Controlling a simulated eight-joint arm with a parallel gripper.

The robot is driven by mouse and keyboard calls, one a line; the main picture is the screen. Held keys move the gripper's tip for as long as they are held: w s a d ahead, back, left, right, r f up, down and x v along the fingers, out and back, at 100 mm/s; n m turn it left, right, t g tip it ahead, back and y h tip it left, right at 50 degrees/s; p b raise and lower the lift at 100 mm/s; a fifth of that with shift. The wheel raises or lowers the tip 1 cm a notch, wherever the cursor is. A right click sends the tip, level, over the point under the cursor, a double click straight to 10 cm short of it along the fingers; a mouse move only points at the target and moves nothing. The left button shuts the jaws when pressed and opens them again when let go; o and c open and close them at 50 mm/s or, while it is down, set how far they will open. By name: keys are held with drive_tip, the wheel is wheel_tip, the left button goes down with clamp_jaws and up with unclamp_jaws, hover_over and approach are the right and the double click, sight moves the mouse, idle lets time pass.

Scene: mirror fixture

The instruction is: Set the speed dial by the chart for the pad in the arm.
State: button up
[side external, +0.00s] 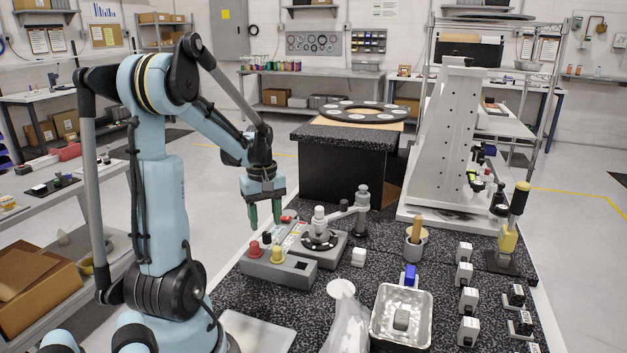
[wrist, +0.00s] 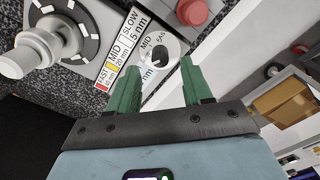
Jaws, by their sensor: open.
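My gripper (side external: 265,214) is open, its green fingers pointing down over the back left of the grey polishing machine (side external: 328,249). In the wrist view the fingers (wrist: 157,88) stand apart either side of the speed dial (wrist: 162,56), a small round dial with a black centre; MID and part of FAST are readable by it. Its pointer's setting is unclear. The machine's arm (side external: 347,207) carries a pale cylinder (side external: 319,217) over a dark, white-marked disc (wrist: 78,28); the pad's marking is not readable.
A red button (wrist: 192,12) sits just beyond the dial. A control box (side external: 278,270) with red and yellow knobs stands in front of the machine.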

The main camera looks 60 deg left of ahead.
sight(267, 233)
wheel_tip(267, 233, up, 8)
idle(0.5)
drive_tip(key=w+d+m+t, duration=0.3)
drive_tip(key=d+m, duration=0.6)
drive_tip(key=d, duration=0.5)
drive_tip(key=w+d+f+m+t, duration=0.1)
drive_tip(key=w+d+m+t, duration=0.3)
drive_tip(key=d+m, duration=0.5)
drive_tip(key=d, duration=0.5)
drive_tip(key=shift+d+f, duration=0.15)
drive_tip(key=shift+f, duration=0.15)
